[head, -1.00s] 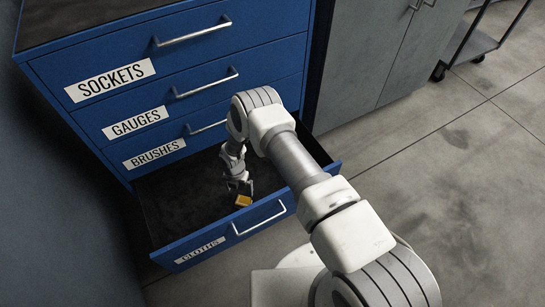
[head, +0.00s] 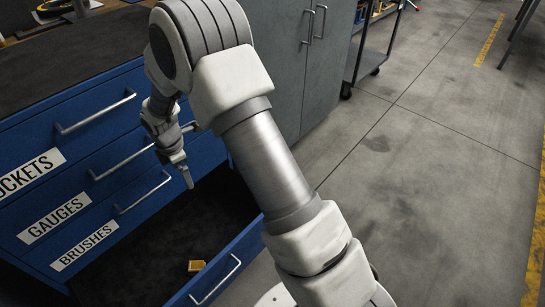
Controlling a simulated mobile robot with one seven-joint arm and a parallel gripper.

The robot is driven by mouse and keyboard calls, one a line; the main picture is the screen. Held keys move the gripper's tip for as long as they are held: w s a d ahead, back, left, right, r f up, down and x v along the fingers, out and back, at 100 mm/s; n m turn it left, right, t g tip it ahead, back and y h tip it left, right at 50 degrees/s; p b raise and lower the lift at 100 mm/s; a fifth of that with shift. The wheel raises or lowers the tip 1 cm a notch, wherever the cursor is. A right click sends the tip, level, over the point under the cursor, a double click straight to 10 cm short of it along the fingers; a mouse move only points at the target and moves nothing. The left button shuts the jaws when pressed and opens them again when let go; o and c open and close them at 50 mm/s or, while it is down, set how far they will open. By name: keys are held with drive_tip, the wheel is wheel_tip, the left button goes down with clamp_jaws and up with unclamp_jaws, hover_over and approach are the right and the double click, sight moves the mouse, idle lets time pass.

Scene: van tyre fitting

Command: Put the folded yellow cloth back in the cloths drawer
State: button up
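The folded yellow cloth (head: 196,266) lies on the dark floor of the open bottom drawer (head: 135,262), close to its front panel. The drawer's label is out of view now; the earlier frame shows it reads CLOTHS. My gripper (head: 186,178) is above and behind the cloth, in front of the closed drawers, and clearly apart from the cloth. It points down and holds nothing that I can see. I see it nearly side-on, so the gap between its fingers does not show.
The blue cabinet's closed drawers, GAUGES (head: 54,218) and BRUSHES (head: 84,247) among them, have protruding bar handles near my gripper. Grey cupboards (head: 285,75) and a trolley (head: 372,60) stand beyond. The floor (head: 420,190) at right is clear.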

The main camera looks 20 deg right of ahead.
drive_tip(key=s+d+r+m+t, duration=0.1)
drive_tip(key=s+d+r+m, duration=0.25)
drive_tip(key=r, duration=0.35)
drive_tip(key=s+d+r+m, duration=0.3)
drive_tip(key=s+r+m, duration=0.1)
drive_tip(key=r, duration=0.4)
drive_tip(key=s+d+r+m+t, duration=0.1)
drive_tip(key=s+d+r+m, duration=0.25)
drive_tip(key=r, duration=0.35)
drive_tip(key=s+d+r+m, duration=0.2)
drive_tip(key=s+m, duration=0.3)
drive_tip(key=s, duration=0.4)
drive_tip(key=s+d+r+m+t, duration=0.1)
drive_tip(key=s+d+r+m, duration=0.2)
drive_tip(key=s, duration=0.6)
drive_tip(key=shift+s+d+r+m+t, duration=0.2)
drive_tip(key=shift+s+m+t, duration=0.15)
drive_tip(key=shift+m, duration=0.55)
